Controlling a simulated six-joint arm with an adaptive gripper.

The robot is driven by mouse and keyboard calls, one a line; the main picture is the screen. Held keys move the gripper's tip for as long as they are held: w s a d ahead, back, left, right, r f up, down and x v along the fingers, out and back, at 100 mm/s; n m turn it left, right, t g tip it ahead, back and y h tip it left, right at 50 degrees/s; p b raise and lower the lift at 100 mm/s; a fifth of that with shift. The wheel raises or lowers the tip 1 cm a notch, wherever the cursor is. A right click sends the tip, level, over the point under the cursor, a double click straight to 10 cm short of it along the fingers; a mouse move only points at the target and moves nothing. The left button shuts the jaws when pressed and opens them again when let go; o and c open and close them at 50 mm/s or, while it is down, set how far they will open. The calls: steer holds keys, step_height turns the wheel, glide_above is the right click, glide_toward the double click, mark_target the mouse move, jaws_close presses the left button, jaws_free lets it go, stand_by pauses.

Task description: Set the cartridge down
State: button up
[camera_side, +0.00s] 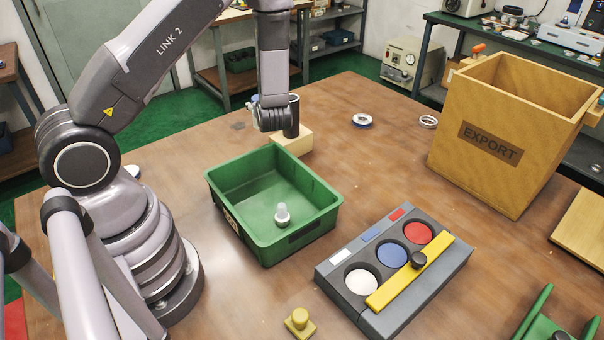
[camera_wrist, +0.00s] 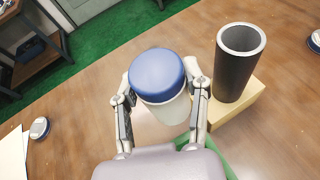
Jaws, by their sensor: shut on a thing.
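The cartridge (camera_wrist: 165,105), a white cylinder with a blue cap, shows in the wrist view between the two fingers. My gripper (camera_wrist: 160,83) is shut on its sides. In the side view my gripper (camera_side: 268,115) is beyond the green bin's far edge, and my arm hides most of the cartridge; a small blue patch (camera_side: 254,99) beside it looks like the cap. I cannot tell whether the cartridge's base touches the table.
A black open tube (camera_wrist: 236,75) stands on a wooden block (camera_wrist: 232,105), close right of my gripper. The green bin (camera_side: 228,202) holds a small pale part. A grey panel (camera_side: 336,277) has coloured round recesses and a yellow bar. An EXPORT crate (camera_side: 490,165) stands right. Rings lie behind.

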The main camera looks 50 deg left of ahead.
steer(key=s+a+n+g+y, duration=0.1)
steer(key=s+a+n+g, duration=0.5)
steer(key=a, duration=0.5)
steer(key=shift+m+t, duration=0.3)
steer(key=shift+m, duration=0.4)
steer(key=shift+w+a+f, duration=1.55)
steer(key=shift+a+f, duration=0.05)
steer(key=shift+f, duration=0.55)
steer(key=shift+w+a+f, duration=1.55)
steer(key=shift+w+f, duration=0.05)
steer(key=shift+f, duration=0.6)
steer(key=shift+w+a+f, duration=1.55)
steer(key=shift+a+f, duration=0.05)
steer(key=shift+f, duration=0.55)
steer(key=shift+f, duration=0.1)
steer(key=o, duration=1.2)
